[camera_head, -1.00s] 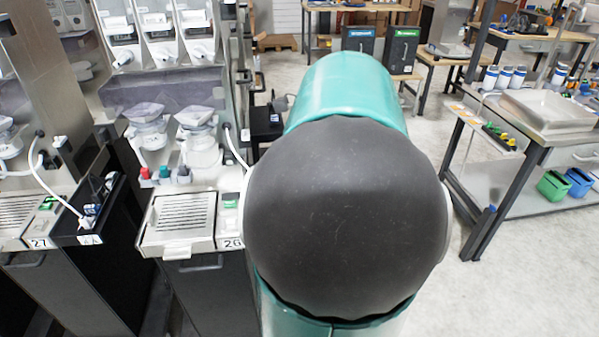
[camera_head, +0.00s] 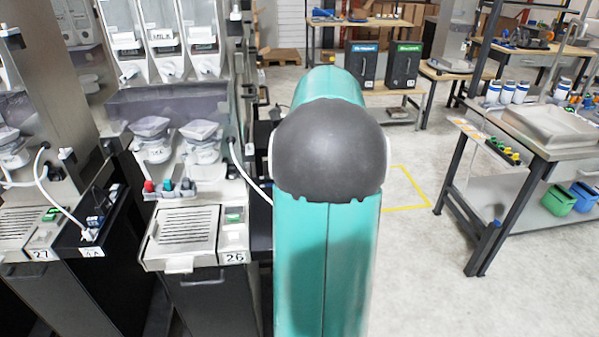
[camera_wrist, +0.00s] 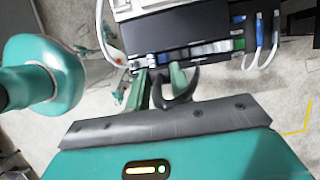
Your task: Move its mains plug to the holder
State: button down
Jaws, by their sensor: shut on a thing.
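In the wrist view my gripper (camera_wrist: 160,78) is shut at the near edge of a black shelf (camera_wrist: 185,28). Small white parts, which look like the mains plug (camera_wrist: 136,64), show at its fingertips; the fingers hide most of it. A white cord (camera_wrist: 103,35) curves to this spot from the left. In the head view the white cord (camera_head: 250,178) runs from the machine marked 26 (camera_head: 235,257) and goes behind my arm. My gripper is hidden there. A row of coloured sockets or holders (camera_wrist: 208,48) lies along the shelf edge; I cannot tell which is the holder.
Two blue plugs (camera_wrist: 260,32) with white cords stand right of the shelf. At left are machine 27 (camera_head: 40,254) and another black shelf (camera_head: 90,235) with a white cord. A steel workbench (camera_head: 555,145) stands at right. The floor between is clear.

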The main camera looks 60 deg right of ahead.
jog(key=shift+w+d+f, duration=0.85)
jog(key=shift+w+f, duration=0.2)
jog(key=shift+f, duration=0.7)
jog(key=shift+w+d+f, duration=0.8)
jog(key=shift+w+f, duration=0.25)
jog(key=shift+f, duration=0.7)
jog(key=shift+w+d+f, duration=0.85)
jog(key=shift+w+f, duration=0.2)
jog(key=shift+f, duration=0.7)
jog(key=shift+s, duration=0.1)
